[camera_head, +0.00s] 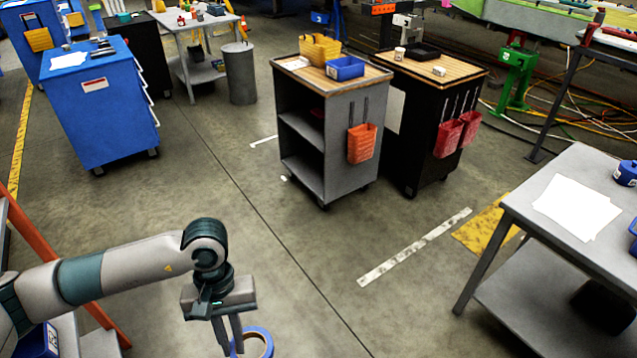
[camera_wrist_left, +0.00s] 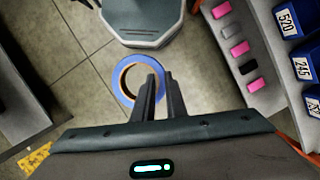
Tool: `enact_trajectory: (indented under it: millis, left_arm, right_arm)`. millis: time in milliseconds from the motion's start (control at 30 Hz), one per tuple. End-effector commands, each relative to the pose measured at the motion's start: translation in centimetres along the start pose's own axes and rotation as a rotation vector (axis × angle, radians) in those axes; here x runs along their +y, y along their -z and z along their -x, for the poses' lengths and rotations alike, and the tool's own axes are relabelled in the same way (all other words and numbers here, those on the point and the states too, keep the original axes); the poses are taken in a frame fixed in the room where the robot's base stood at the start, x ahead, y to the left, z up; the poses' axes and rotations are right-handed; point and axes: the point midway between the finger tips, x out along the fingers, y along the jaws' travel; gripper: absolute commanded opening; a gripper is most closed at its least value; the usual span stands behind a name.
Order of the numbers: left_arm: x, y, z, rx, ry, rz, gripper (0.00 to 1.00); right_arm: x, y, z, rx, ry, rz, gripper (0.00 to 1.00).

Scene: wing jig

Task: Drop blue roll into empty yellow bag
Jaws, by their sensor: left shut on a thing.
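The blue roll (camera_head: 268,343) is a ring of blue tape. My left gripper (camera_head: 231,342) points down at the bottom of the head view and is shut on the roll's edge, holding it above the floor. In the left wrist view the roll (camera_wrist_left: 119,86) hangs at the fingertips of the left gripper (camera_wrist_left: 160,82). A yellow bag-like container (camera_head: 320,50) stands on the grey cart's wooden top, far from the gripper; its inside cannot be made out. Another yellow holder (camera_head: 38,40) hangs on a blue cabinet at the upper left. My right gripper is out of view.
A blue bin (camera_head: 345,68) sits beside the yellow container on the grey cart (camera_head: 340,125). An orange basket (camera_head: 361,143) hangs on its side. A black cart (camera_head: 425,130) adjoins. A grey table (camera_head: 525,225) stands at right. The floor between is open.

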Motion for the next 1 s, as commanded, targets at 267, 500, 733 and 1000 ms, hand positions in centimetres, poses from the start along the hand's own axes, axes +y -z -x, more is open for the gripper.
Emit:
enact_trajectory:
  millis: [267, 500, 733, 1000]
  left_arm:
    - [-2.6, 1.8, -1.8, -0.001, 0.048, -0.172, 0.0]
    - [-3.0, 2.1, -1.9, 0.0, 0.058, -0.206, 0.0]
    - [-3.0, 2.1, -1.9, 0.0, 0.057, -0.205, 0.0]
    - [-3.0, 2.1, -1.9, 0.001, 0.057, -0.204, 0.0]
  right_arm:
    - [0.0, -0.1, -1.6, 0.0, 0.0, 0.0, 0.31]
    - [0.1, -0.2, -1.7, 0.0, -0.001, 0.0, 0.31]
    - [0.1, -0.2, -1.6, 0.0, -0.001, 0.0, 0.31]
    - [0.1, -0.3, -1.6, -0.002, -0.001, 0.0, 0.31]
